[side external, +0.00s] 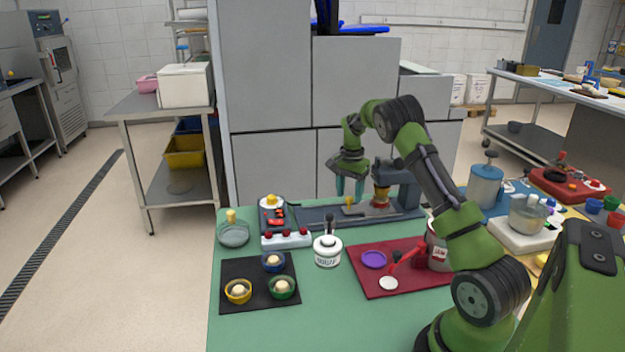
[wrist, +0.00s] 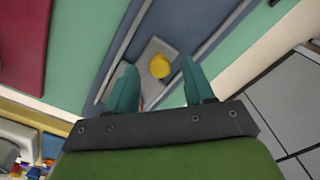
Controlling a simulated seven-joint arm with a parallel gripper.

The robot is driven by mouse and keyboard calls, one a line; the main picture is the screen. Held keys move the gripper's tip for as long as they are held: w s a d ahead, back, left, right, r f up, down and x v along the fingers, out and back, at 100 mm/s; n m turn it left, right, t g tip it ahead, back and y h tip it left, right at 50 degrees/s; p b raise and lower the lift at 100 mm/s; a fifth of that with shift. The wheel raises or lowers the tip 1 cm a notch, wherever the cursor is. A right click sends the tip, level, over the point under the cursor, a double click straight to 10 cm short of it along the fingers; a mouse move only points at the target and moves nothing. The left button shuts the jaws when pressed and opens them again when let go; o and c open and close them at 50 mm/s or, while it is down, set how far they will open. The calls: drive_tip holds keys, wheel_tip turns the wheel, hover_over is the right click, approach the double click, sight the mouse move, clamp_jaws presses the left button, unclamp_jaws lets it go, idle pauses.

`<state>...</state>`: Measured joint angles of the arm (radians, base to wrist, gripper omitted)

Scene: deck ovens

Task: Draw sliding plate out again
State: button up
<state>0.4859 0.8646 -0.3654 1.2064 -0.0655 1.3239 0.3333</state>
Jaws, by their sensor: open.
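The sliding plate (side external: 372,210) is a light grey slab on a long blue-grey base (side external: 315,216). It reaches under a dark blue press-like stand (side external: 406,183) with a red and yellow head (side external: 381,194). A yellow knob (side external: 349,202) stands at the plate's left end. In the wrist view the plate (wrist: 150,50) and its round yellow knob (wrist: 160,66) show between and beyond my fingers. My gripper (side external: 350,188) points down just above the knob, with its teal fingers apart and nothing between them. It also shows in the wrist view (wrist: 161,85). The plate's far end is partly hidden.
Left of the base stand a dark block with a yellow-white knob (side external: 271,202) and a white strip with red knobs (side external: 286,239). A white jar (side external: 327,251) and a red mat (side external: 400,283) lie in front. Grey oven panels (side external: 270,90) rise behind.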

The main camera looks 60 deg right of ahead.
drive_tip(key=shift+f, duration=0.6)
clamp_jaws()
